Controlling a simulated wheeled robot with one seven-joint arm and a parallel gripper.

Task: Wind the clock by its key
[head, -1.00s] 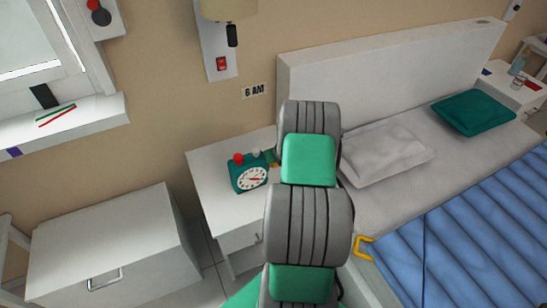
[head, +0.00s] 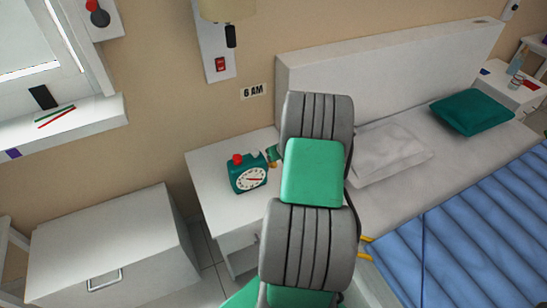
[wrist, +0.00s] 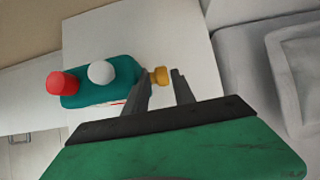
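The clock (head: 249,179) is a teal box with a white dial and a red hand, standing on the white nightstand (head: 215,205). A red knob and a white knob sit on its top; both show in the wrist view, where I see the clock (wrist: 90,84) from above. The brass key (wrist: 159,77) sticks out of the clock's right side in the wrist view. My gripper (wrist: 163,70) is open, its two dark fingers apart on either side of the key in that view. Contact with the key cannot be made out. In the head view my arm hides much of the gripper.
The bed's headboard (head: 385,65) and grey pillow (head: 392,150) are right of the nightstand. A white cabinet (head: 105,245) stands left. A wall panel with a red switch (head: 220,64) and a "6 AM" sign (head: 253,91) are above. The nightstand's front top is clear.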

